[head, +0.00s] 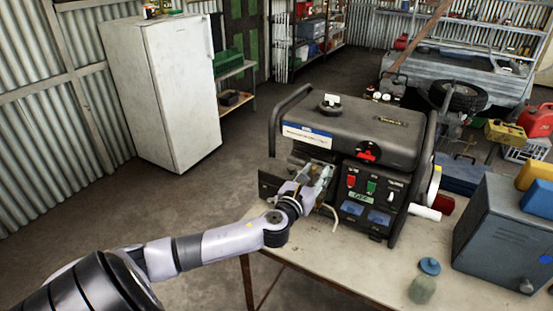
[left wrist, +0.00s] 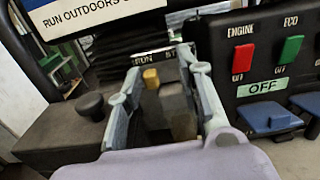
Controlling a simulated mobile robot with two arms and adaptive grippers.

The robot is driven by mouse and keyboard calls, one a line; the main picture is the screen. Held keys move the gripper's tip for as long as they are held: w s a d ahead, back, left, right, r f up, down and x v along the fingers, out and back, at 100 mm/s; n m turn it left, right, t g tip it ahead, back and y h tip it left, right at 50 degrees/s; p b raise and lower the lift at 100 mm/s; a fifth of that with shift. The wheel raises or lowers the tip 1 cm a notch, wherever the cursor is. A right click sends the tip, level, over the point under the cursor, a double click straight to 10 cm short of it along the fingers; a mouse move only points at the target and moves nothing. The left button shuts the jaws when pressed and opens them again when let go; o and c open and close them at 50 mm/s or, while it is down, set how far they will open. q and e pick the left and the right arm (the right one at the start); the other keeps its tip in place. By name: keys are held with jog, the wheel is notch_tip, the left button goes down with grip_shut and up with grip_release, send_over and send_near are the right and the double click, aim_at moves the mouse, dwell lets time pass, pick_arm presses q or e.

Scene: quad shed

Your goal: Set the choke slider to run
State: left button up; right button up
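The generator (head: 350,135) stands on the table, with a black body and a black tube frame. The knob appears nearer the RUN side. My left gripper (head: 321,176) is at the generator's front left; its fingers (left wrist: 164,72) are apart, one on each side of the knob. Contact cannot be told. The knob is hidden in the head view. My right gripper is not in view.
A round black knob (left wrist: 91,106) is left.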

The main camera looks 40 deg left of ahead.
pick_arm(q)
jog(key=d+b+v, duration=0.1)
jog(key=b+v, duration=0.3)
jog(key=v, duration=1.4)
jog(key=s+a+f+n+g+p, duration=0.1)
jog(key=a+f+n+g, duration=0.2)
jog(key=f+n, duration=0.4)
jog(key=s+a+f+n+g+y, duration=0.1)
jog(key=a+f+n+g, duration=0.2)
jog(key=f, duration=1.5)
jog(key=n+g, duration=0.2)
jog(key=n, duration=0.2)
jog(key=shift+a+f+p, duration=0.25)
jog(key=shift+f+p, duration=0.05)
jog(key=shift+p, duration=0.1)
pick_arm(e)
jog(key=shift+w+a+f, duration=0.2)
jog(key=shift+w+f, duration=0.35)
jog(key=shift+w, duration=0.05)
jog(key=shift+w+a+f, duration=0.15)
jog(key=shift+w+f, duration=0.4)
pick_arm(q)
jog(key=shift+s, duration=0.1)
